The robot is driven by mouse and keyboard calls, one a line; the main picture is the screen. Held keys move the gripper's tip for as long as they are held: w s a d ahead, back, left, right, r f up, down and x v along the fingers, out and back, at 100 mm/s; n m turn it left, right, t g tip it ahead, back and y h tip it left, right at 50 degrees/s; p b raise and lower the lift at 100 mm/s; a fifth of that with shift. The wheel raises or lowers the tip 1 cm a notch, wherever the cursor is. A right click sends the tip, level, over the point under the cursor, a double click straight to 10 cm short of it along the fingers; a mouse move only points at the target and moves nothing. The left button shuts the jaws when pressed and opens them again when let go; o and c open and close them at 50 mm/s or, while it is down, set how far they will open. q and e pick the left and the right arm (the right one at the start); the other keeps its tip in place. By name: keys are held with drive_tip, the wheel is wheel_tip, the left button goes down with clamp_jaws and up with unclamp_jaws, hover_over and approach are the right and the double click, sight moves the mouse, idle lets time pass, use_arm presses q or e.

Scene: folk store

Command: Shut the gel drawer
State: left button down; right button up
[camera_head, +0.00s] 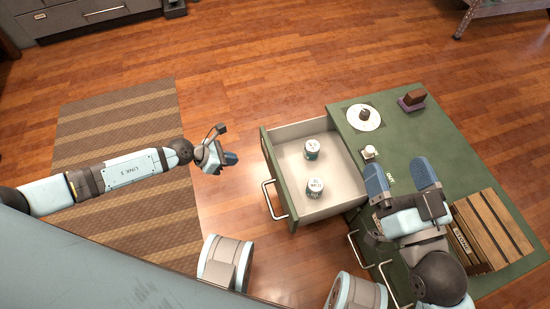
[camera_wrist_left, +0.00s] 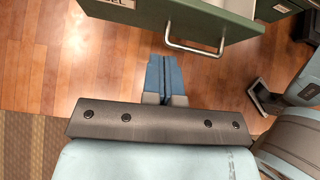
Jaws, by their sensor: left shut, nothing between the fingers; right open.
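The gel drawer (camera_head: 283,193) is pulled out from the green cabinet (camera_head: 440,140) in the head view, with two small white-lidded jars (camera_head: 315,187) inside it. Its metal bar handle (camera_head: 270,199) is on the left-facing front. In the left wrist view, the drawer front (camera_wrist_left: 240,22) and its handle (camera_wrist_left: 196,49) are at the top, with a partly cut-off label. My left gripper (camera_head: 231,159) is shut and empty, left of the drawer front and apart from it. Its blue fingers (camera_wrist_left: 166,74) are together, just short of the handle in the picture. My right gripper (camera_head: 404,176) is open above the cabinet top.
On the cabinet top are a white round plate (camera_head: 364,117) with a dark item, a small white jar (camera_head: 370,151), a brown block on a purple base (camera_head: 412,100) and a wooden crate (camera_head: 495,230). Open floor lies left of the drawer, near a striped rug (camera_head: 125,120).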

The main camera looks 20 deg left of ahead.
use_arm(q)
drive_tip(key=w+a+f+m, duration=0.1)
drive_tip(key=f, duration=0.1)
drive_tip(key=b, duration=0.5)
approach(271, 160)
drive_tip(key=shift+y, duration=0.3)
drive_tip(key=x, duration=0.6)
drive_tip(key=shift+s+f, duration=0.15)
drive_tip(key=shift+f, duration=0.1)
drive_tip(key=shift+w+d, duration=0.25)
drive_tip(key=shift+d, duration=0.1)
use_arm(e)
wheel_tip(271, 160, down, 8)
drive_tip(key=g, duration=0.2)
drive_tip(key=shift+w+a+r+n+g, duration=0.2)
drive_tip(key=shift+a+r+n+g, duration=0.05)
drive_tip(key=shift+n+g, duration=0.15)
